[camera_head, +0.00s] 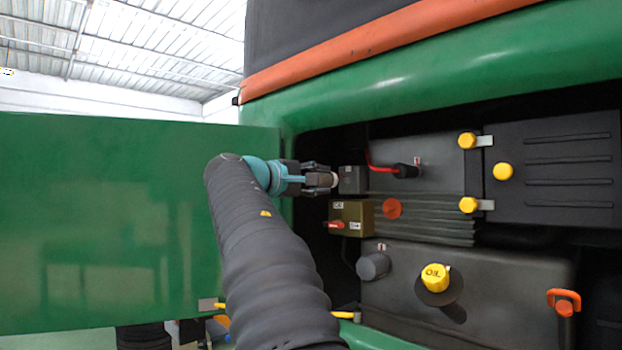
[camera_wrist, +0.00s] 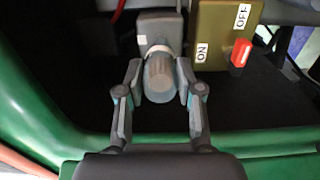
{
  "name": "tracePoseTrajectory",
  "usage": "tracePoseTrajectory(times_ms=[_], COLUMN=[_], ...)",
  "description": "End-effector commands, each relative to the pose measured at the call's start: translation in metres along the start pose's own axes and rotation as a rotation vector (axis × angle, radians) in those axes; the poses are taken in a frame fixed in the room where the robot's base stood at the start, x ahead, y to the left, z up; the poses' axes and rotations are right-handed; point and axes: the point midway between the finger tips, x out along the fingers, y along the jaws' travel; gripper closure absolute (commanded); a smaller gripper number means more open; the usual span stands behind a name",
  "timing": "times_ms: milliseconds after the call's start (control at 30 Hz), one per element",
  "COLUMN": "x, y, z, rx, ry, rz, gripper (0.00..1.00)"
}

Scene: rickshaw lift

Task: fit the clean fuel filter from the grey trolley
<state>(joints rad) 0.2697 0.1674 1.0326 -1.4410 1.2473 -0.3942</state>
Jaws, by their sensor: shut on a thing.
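My gripper (camera_wrist: 160,90) is shut on the fuel filter (camera_wrist: 159,74), a grey cylinder with a light collar at its far end. In the wrist view the fingers sit on both sides of it. The filter's far end meets the grey filter housing (camera_wrist: 158,27); I cannot tell whether it is seated. In the head view my gripper (camera_head: 325,180) reaches into the open engine bay, at the left side of the small grey housing (camera_head: 352,180). The filter is mostly hidden by the fingers there. The grey trolley is not recognisable in view.
An olive switch box (camera_head: 351,213) marked ON and OFF, with a red switch (camera_wrist: 241,53), is close beside the filter. The open green door (camera_head: 120,220) stands left. A yellow OIL cap (camera_head: 434,277), a red-handled dipstick (camera_head: 564,301) and a red cable (camera_head: 380,167) are further right.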

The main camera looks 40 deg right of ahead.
Motion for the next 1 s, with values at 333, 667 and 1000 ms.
tracePoseTrajectory(times_ms=[333, 667, 1000], x=[0.033, 0.044, 0.044], y=[0.0, -0.001, 0.0], z=[0.0, 0.0, 0.0], rx=[0.001, 0.002, 0.002], ry=[-0.001, 0.0, 0.0], rz=[0.0, -0.001, -0.001], gripper=[0.95, 0.95, 0.95])
